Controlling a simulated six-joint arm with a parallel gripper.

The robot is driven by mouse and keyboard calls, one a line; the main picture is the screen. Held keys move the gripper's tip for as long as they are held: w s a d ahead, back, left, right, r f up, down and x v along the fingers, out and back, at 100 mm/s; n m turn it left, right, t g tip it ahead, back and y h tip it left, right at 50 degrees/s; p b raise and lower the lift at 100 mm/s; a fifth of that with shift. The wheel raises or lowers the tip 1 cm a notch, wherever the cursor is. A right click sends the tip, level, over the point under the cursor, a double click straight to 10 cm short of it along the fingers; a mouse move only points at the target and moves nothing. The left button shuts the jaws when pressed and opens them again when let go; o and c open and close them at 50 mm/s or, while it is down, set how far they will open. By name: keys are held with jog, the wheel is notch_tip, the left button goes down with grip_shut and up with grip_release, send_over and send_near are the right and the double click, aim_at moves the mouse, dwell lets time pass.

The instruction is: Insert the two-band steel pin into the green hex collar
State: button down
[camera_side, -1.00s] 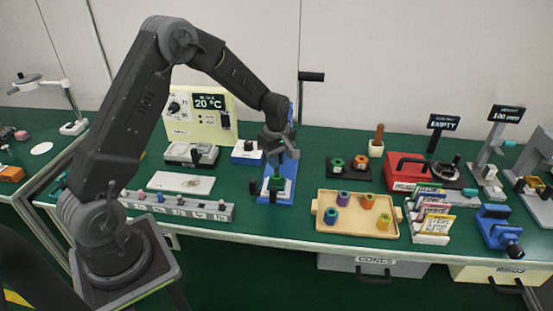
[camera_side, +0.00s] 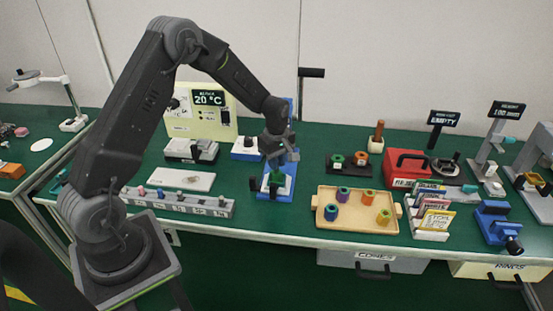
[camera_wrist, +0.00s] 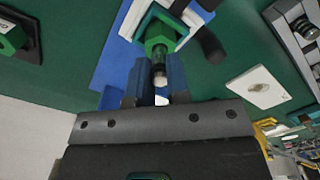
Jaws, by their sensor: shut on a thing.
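The green hex collar (camera_wrist: 161,33) sits on a white and blue fixture; in the side view the collar (camera_side: 276,179) is low on the blue stand (camera_side: 270,193). My gripper (camera_wrist: 157,88) is shut on the two-band steel pin (camera_wrist: 160,78), which shows as a short pale and dark shaft between the blue fingers. The pin points at the collar and its far end overlaps the collar in the wrist view. I cannot tell whether the tip is inside the bore. In the side view my gripper (camera_side: 281,158) is just above the collar and the pin is hardly visible.
A wooden tray (camera_side: 322,220) with several coloured collars stands to the right. Behind it is a black holder (camera_side: 350,172) with a green and an orange piece. A grey rack (camera_side: 180,206) of pegs and a white plate (camera_side: 182,180) lie to the left.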

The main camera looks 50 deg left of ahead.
jog(key=shift+f, duration=0.4)
jog(key=c, duration=1)
grip_release()
notch_tip(320, 180, up, 14)
jog(key=shift+f, duration=0.1)
jog(key=s+d+r+m+t, duration=0.3)
jog(key=s+d+r+m, duration=0.55)
jog(key=s+r, duration=0.25)
jog(key=s+d+m+t, duration=0.1)
jog(key=s+d+m, duration=0.1)
jog(key=s, duration=0.3)
jog(key=s+d+m, duration=0.1)
jog(key=s+m, duration=0.3)
jog(key=s+d+m+t, duration=0.1)
jog(key=s+d+m, duration=0.1)
jog(key=s, duration=0.3)
jog(key=shift+s+d+r+m+t, duration=0.3)
jog(key=shift+s+m, duration=0.05)
jog(key=shift+m, duration=0.4)
